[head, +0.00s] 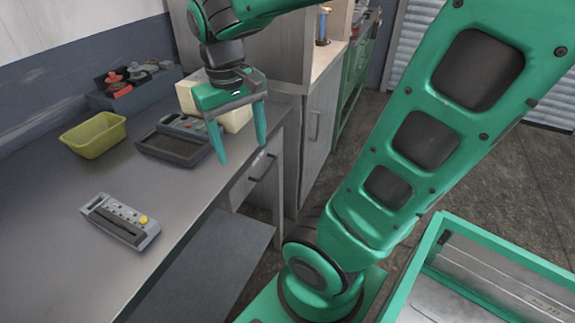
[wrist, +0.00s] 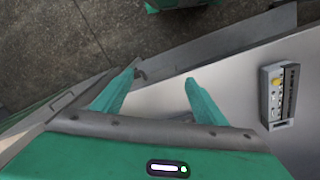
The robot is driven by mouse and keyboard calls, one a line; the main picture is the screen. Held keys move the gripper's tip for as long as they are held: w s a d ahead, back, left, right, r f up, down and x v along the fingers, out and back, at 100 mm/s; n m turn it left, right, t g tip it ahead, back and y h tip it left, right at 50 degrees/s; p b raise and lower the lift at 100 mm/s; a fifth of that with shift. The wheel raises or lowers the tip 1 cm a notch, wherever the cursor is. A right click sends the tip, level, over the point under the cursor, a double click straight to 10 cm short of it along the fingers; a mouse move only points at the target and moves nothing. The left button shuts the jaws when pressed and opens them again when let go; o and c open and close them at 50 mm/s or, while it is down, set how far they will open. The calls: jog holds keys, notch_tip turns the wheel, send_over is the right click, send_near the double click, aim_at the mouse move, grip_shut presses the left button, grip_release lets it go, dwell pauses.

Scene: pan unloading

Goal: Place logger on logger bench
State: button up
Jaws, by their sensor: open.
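A grey box-shaped device with a row of small controls and a yellow knob (head: 120,220) lies flat on the grey bench top (head: 60,260), near its front edge; it looks like the logger. It also shows at the right of the wrist view (wrist: 280,95). Another grey device with small coloured buttons (head: 185,123) is at the dark shallow tray farther back; I cannot tell for certain which is meant. My gripper (head: 242,150) is open and empty, pointing down near the bench's front edge, apart from both devices. Its fingers also show in the wrist view (wrist: 160,80).
A yellow-green bin (head: 93,135) stands left of the dark tray (head: 172,148). A cream block (head: 236,120) is behind my gripper. Red and black items sit on a grey box (head: 133,92) by the wall. The bench around the yellow-knobbed device is clear.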

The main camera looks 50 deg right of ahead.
jog(key=s+d+f+m+y, duration=0.1)
jog(key=s+d+f+m, duration=0.2)
jog(key=s, duration=0.7)
jog(key=shift+s+d+f, duration=0.4)
jog(key=shift+d+f, duration=0.45)
jog(key=shift+d, duration=0.35)
